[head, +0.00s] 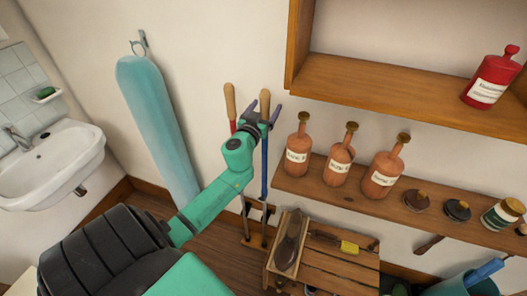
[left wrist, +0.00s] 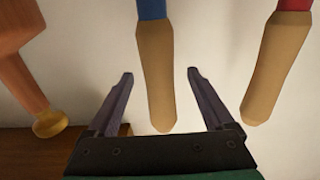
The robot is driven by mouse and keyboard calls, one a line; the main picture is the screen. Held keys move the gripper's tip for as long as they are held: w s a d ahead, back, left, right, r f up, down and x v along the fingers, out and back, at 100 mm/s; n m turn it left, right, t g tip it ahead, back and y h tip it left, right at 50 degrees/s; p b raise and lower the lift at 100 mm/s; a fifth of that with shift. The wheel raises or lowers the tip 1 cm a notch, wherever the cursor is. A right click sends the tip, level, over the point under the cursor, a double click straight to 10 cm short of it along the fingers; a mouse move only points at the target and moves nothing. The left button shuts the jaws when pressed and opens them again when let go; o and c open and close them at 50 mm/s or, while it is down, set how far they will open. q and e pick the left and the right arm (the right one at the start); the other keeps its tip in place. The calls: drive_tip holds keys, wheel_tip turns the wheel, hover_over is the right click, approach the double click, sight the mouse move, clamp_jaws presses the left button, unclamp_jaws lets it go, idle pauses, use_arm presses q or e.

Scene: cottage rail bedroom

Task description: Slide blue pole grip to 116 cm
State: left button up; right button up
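The blue pole (head: 264,170) stands against the wall, its tan wooden grip (head: 265,100) at the top. My left gripper (head: 263,112) is open at this grip, one finger on each side in the picture. In the left wrist view, which is upside down, the tan grip (left wrist: 156,85) shows between the open fingers (left wrist: 160,73), with visible gaps on both sides. I cannot tell how deep the grip sits between them. A red pole with a similar tan grip (head: 230,101) stands just left; that grip also shows in the wrist view (left wrist: 275,70). My right gripper is not in view.
A wooden shelf (head: 330,196) with several brown bottles is right of the poles. A higher shelf (head: 400,95) holds a red bottle. A wooden bench (head: 345,270) is below. A teal ironing board (head: 155,120) hangs left, beyond it a sink (head: 50,165).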

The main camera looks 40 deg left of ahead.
use_arm(q)
drive_tip(key=v, duration=1)
idle(0.3)
drive_tip(key=shift+f, duration=0.1)
